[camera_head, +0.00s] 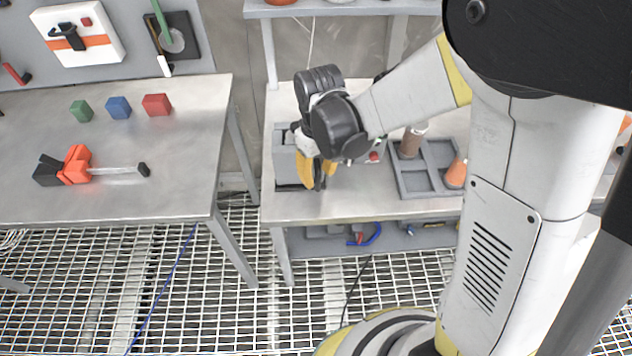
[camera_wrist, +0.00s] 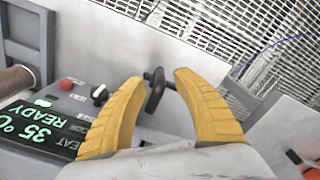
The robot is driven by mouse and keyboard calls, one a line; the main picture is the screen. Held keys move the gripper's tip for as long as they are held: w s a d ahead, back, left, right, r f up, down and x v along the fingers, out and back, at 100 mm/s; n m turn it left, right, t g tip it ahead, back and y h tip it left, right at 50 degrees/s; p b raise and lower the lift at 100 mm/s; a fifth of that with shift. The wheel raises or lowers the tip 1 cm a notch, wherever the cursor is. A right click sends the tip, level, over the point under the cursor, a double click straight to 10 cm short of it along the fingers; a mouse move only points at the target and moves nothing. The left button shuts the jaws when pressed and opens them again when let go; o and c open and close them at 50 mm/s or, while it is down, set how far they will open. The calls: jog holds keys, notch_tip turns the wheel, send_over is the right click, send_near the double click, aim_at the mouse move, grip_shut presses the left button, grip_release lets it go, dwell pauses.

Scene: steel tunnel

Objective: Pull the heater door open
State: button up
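The heater (camera_head: 288,168) is a grey box on the right-hand bench, mostly hidden behind my gripper in the head view. A black door handle (camera_wrist: 155,92) stands out from a pale surface. My gripper (camera_wrist: 161,78) has its yellow fingers apart, with the handle showing between the tips. I cannot tell whether either finger touches it. In the head view my gripper (camera_head: 318,185) points down at the heater's front.
A grey divided tray (camera_head: 412,182) with a brown bottle (camera_head: 412,140) and an orange-brown cone (camera_head: 456,173) stands right of the heater. The left bench (camera_head: 110,200) holds coloured blocks and an orange-black tool (camera_head: 75,166). A gap over grated floor (camera_head: 190,300) separates the benches.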

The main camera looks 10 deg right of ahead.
aim_at(318, 189)
notch_tip(318, 189, down, 5)
jog(key=shift+f+b, duration=0.1)
jog(key=shift+b, duration=0.65)
grip_shut()
